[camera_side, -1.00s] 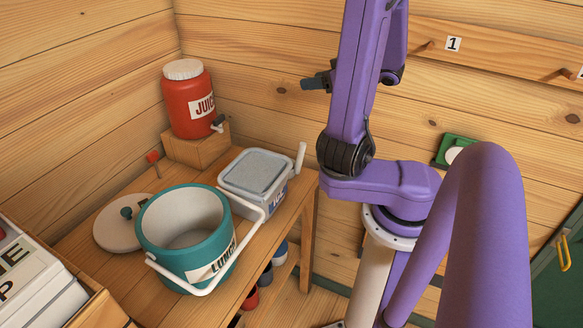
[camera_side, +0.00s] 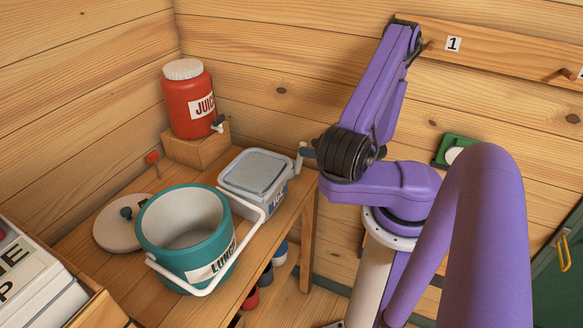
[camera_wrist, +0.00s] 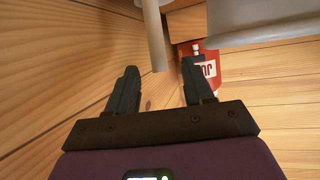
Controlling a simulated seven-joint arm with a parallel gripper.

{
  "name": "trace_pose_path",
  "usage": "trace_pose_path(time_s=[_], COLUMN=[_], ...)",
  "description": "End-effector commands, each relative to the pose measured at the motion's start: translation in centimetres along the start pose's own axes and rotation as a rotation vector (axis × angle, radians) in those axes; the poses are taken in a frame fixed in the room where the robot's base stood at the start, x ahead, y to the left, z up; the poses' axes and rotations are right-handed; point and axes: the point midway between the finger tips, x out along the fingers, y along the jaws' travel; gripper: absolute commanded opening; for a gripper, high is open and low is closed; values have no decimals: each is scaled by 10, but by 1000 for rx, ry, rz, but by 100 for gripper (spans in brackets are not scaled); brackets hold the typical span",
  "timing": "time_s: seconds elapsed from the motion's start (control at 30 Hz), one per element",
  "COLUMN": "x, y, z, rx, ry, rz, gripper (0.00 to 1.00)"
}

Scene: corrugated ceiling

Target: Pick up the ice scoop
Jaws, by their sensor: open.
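A white upright handle (camera_side: 300,158), which looks like the ice scoop's, stands at the right end of a white box with a grey top (camera_side: 254,174). The scoop's bowl is hidden. My gripper (camera_side: 308,153) is just right of the handle, its dark fingers pointing left. In the wrist view the pale handle (camera_wrist: 154,35) comes down from the top edge, and its end appears between the fingertips of my open gripper (camera_wrist: 160,66). The handle is not clamped; whether a finger touches it I cannot tell.
A red juice jug (camera_side: 187,112) sits on a wooden block (camera_side: 181,151) behind. Wooden walls enclose the bench.

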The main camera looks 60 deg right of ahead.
Motion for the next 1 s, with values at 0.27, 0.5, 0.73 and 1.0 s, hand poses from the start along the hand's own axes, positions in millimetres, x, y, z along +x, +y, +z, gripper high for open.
trace_pose_path(time_s=[0.27, 0.5, 0.73, 1.0], x=[12, 38, 58, 60], y=[1, 0, 1, 1], z=[24, 23, 23, 23], rx=[-1, -5, -3, 0], ry=[0, 1, 0, 0], rz=[-1, -5, -2, 0], gripper=[52, 52, 52, 52])
